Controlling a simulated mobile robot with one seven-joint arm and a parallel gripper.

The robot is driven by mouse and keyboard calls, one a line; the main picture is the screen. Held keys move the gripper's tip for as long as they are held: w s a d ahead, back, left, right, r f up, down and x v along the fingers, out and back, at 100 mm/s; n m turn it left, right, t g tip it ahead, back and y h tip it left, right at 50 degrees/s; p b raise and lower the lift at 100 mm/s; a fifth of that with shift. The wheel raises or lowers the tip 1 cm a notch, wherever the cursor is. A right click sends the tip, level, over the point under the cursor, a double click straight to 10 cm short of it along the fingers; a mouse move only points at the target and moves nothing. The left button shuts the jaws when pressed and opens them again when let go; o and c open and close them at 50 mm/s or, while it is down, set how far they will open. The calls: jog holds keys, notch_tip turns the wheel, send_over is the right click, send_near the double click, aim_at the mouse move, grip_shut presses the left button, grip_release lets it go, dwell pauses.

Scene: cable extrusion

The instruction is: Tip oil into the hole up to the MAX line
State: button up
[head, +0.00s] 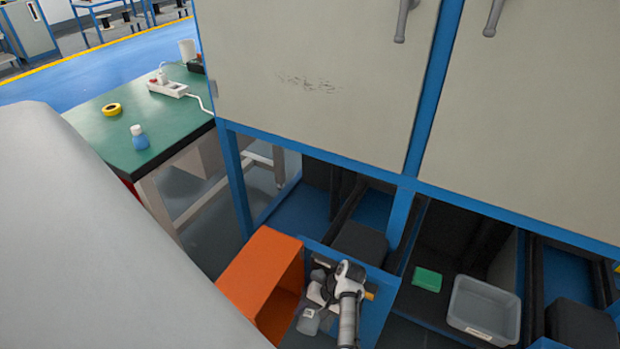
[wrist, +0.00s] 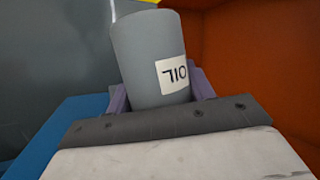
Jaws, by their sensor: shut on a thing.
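My gripper (wrist: 160,92) is shut on a grey oil container (wrist: 150,55). In the wrist view its purple fingers lie on either side of the container, and its white label reads OIL upside down in the picture. In the head view the container (head: 308,322) shows small beside my gripper (head: 318,298), low in the blue frame and just right of an orange box (head: 258,265). The container looks slightly tilted in the wrist view; its true tilt is hard to tell. Neither the hole nor the MAX line can be made out. No oil stream shows.
The orange box wall (wrist: 260,50) is close on the right in the wrist view. A blue frame post (head: 403,215) and overhead cabinet doors (head: 320,80) stand near my arm. A clear bin (head: 484,308) and green block (head: 427,279) lie right. A green table (head: 95,125) stands left.

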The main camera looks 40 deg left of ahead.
jog(key=shift+f+t, duration=0.5)
jog(key=shift+t, duration=0.4)
jog(key=shift+w+a+f+n+t+y, duration=0.2)
jog(key=shift+w+n+t+y, duration=0.1)
jog(key=shift+y, duration=0.2)
jog(key=shift+s+d, duration=0.1)
jog(key=shift+s, duration=0.05)
jog(key=s+p, duration=0.1)
jog(key=s+d+p, duration=0.1)
jog(key=p, duration=0.1)
jog(key=shift+s+r, duration=0.15)
jog(key=shift+r, duration=0.25)
jog(key=s+p, duration=0.1)
jog(key=s+d+p, duration=0.1)
jog(key=s+p, duration=0.1)
jog(key=s+d+p, duration=0.1)
jog(key=s, duration=0.1)
jog(key=shift+s+d+r, duration=0.2)
jog(key=shift+r, duration=0.1)
